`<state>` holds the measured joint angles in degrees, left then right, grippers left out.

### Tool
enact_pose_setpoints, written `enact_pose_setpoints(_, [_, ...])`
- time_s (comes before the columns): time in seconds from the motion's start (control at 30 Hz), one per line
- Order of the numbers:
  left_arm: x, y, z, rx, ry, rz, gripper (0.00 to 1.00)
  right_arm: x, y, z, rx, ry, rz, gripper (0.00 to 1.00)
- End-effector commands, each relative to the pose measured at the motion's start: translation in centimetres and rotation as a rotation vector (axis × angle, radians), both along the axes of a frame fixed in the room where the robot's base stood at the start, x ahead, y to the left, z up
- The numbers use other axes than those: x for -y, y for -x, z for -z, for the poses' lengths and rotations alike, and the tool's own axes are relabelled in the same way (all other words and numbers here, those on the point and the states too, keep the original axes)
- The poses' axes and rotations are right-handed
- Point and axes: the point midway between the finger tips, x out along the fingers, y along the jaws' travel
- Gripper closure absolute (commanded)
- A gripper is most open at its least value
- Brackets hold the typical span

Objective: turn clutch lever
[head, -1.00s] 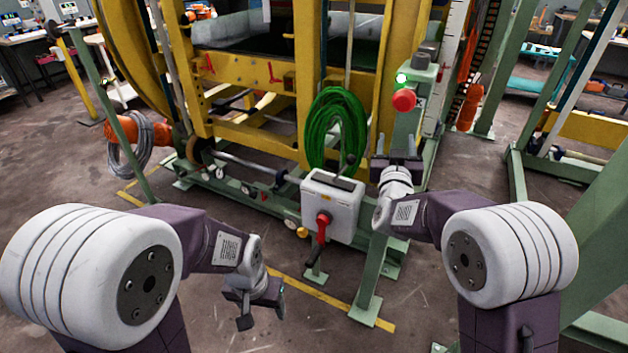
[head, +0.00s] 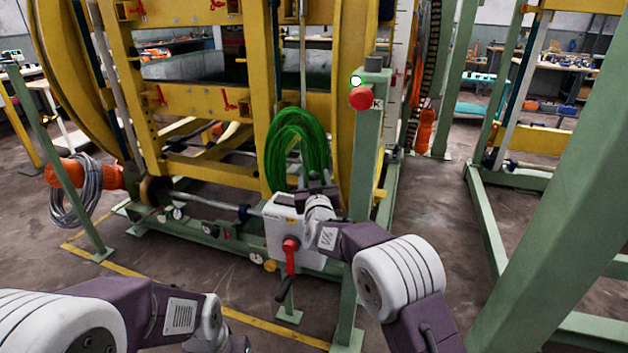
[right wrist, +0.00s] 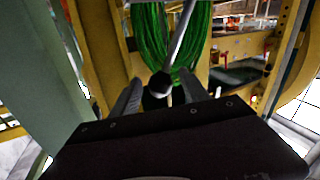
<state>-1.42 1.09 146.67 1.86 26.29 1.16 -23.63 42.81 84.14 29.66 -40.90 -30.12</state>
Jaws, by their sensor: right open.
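A pale grey control box (head: 284,232) stands on a green post. A red handle (head: 290,245) with a dark grip hangs down its front. A lever with a round black knob (right wrist: 157,86) shows in the right wrist view; which of the two is the clutch lever is not marked. My right gripper (head: 318,190) is over the top of the box and hides that lever in the head view. In the right wrist view its open fingers (right wrist: 158,95) stand on either side of the knob, with no clear contact. My left gripper is below the head view's lower edge.
A coil of green hose (head: 297,150) hangs just behind the box. A green post with a red button (head: 361,98) and a lit green lamp stands to the right. A large green beam (head: 560,190) crosses the right side. Floor is open at left front.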

Motion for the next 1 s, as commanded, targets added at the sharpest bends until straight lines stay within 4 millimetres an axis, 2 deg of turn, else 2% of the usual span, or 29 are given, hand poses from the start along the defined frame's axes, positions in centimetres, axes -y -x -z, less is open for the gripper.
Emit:
enact_pose_setpoints(0.13, [0.0, 0.0, 0.09, 0.0, 0.0, 0.0, 0.37, -0.01, -0.72, 0.0, 0.0, 0.001, 0.0, 0.47])
enact_pose_setpoints(0.37, [0.0, 0.0, 0.08, 0.0, 0.0, 0.0, 0.37, -0.04, -0.76, -0.02, 0.0, 0.001, 0.0, 0.47])
enact_pose_setpoints(0.5, [0.0, 0.0, 0.08, 0.0, 0.0, 0.0, 0.37, -0.04, -0.74, -0.01, 0.0, 0.001, 0.0, 0.86])
enact_pose_setpoints(0.57, [0.0, 0.0, 0.08, 0.0, 0.0, 0.0, 0.37, -0.04, -0.74, -0.01, 0.0, 0.001, 0.0, 1.0])
enact_pose_setpoints(1.0, [0.0, 0.0, 0.08, 0.0, 0.0, 0.0, 0.37, -0.05, -0.73, 0.01, 0.0, 0.001, -0.001, 1.0])
